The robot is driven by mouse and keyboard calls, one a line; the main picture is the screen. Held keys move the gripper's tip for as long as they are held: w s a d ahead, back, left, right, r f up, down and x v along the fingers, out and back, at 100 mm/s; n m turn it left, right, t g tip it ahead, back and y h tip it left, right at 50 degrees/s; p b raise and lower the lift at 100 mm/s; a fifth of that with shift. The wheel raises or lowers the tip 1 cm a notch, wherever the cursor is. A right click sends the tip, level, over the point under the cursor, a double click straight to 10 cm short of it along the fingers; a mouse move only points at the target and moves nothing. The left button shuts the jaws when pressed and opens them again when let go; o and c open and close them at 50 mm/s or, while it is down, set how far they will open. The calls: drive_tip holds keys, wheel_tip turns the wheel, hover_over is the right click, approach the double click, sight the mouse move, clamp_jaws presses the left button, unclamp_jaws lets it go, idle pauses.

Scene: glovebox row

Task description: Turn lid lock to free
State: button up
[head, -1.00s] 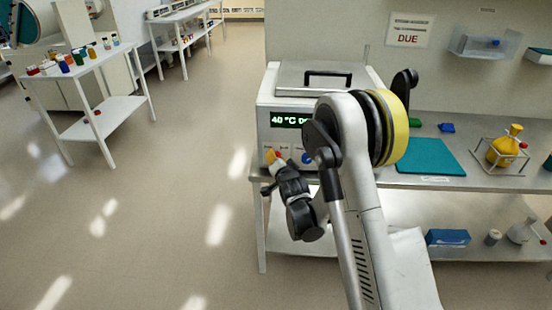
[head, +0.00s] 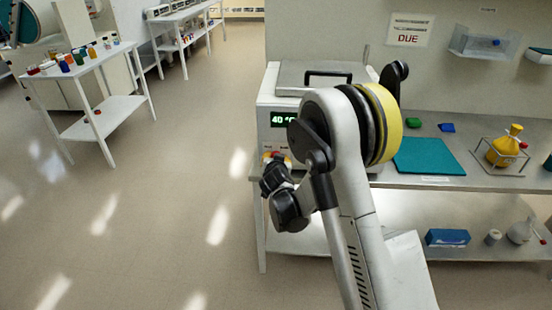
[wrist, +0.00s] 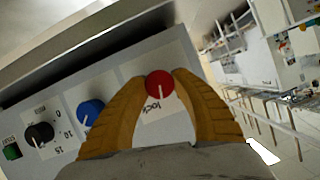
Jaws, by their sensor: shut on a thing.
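The lid lock is a red round knob (wrist: 159,83) with a white pointer line, on the front panel of the white bath unit (head: 262,138). The word "lock" is printed beside it in the wrist view, and the pointer line runs toward that word. My gripper (wrist: 160,88) has its two orange fingers closed around the knob, one on each side. In the head view my gripper (head: 273,160) is at the unit's lower left front, with a little red showing there. My arm hides much of the unit's front.
A blue knob (wrist: 90,112), a black knob (wrist: 40,134) and a green button (wrist: 12,152) sit on the same panel. The unit has a grey lid (head: 290,76) with a black handle. A teal mat (head: 428,157) and a yellow flask (head: 503,150) are on the bench to the right. Floor is open at left.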

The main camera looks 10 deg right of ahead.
drive_tip(key=n+h, duration=0.2)
drive_tip(key=n, duration=0.1)
drive_tip(key=shift+w+a+n+g+h, duration=0.1)
drive_tip(key=shift+n+g+h, duration=0.2)
drive_tip(key=shift+n, duration=0.1)
drive_tip(key=n+h, duration=0.2)
drive_tip(key=n, duration=0.1)
drive_tip(key=shift+n+h, duration=0.3)
drive_tip(key=shift+n, duration=0.1)
idle(0.4)
drive_tip(key=o, duration=1.2)
drive_tip(key=v, duration=1.2)
